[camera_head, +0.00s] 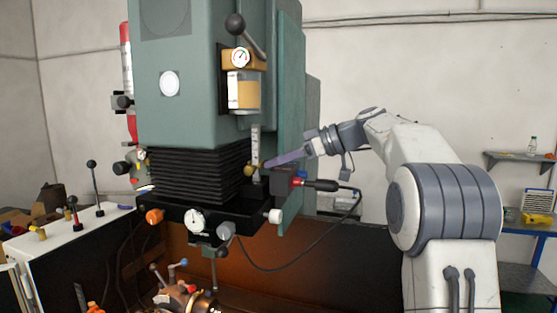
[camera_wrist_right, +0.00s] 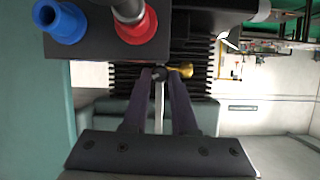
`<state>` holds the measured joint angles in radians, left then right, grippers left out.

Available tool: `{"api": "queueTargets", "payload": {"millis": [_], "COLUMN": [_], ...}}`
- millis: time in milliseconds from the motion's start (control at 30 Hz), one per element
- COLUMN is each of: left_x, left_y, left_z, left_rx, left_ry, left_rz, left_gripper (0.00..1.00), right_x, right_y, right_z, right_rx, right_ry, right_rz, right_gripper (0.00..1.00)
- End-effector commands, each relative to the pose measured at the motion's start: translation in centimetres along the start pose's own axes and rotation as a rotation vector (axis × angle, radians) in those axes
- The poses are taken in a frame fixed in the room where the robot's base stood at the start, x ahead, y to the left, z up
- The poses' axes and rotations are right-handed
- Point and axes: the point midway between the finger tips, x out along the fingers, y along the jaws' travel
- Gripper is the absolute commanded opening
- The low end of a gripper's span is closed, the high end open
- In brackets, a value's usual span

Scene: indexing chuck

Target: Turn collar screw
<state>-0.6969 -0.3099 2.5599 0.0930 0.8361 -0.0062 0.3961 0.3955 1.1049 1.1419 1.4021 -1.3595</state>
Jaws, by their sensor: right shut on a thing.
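The collar screw, a small brass part (camera_head: 249,171), sits at the lower end of the white upright scale (camera_head: 255,145) on the machine head's right side. It also shows in the right wrist view as a brass flared knob (camera_wrist_right: 182,70). My right gripper (camera_head: 265,165) reaches in from the right, its long purple-grey fingers ending at the screw. In the right wrist view the fingertips (camera_wrist_right: 160,74) close around a small dark round end beside the brass knob. The fingertips hide part of the screw. My left gripper is not in view.
Red (camera_wrist_right: 137,22) and blue (camera_wrist_right: 62,22) connectors and a black cable plug (camera_head: 320,185) sit close below and right of the gripper. Black bellows (camera_head: 190,175) and the green machine column (camera_head: 290,110) stand close by.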

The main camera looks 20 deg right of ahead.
Motion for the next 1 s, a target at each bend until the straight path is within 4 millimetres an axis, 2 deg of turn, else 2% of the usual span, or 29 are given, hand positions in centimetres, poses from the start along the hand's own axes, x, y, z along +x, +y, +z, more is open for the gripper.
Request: {"api": "queueTargets", "payload": {"millis": [67,100,167,567,667,1000], "left_x": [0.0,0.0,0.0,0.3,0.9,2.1], "left_y": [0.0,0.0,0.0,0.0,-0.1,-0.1], "left_z": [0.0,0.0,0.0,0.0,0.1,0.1], "left_rx": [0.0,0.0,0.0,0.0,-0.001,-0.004], "left_ry": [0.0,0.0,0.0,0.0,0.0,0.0], "left_rz": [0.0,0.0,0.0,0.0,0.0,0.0], "left_gripper": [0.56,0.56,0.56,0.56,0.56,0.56], "right_x": [0.0,0.0,0.0,-0.5,-1.8,-8.4], "right_y": [0.0,0.0,0.0,0.1,0.2,0.2], "right_z": [0.0,0.0,0.0,0.1,0.2,0.2], "right_rx": [0.0,0.0,0.0,-0.001,-0.002,-0.001], "right_ry": [0.002,0.002,0.002,0.002,0.002,0.001], "right_rz": [0.002,0.002,0.001,0.003,0.006,0.006], "right_gripper": [0.0,0.34,0.56,0.56,0.56,0.56]}}
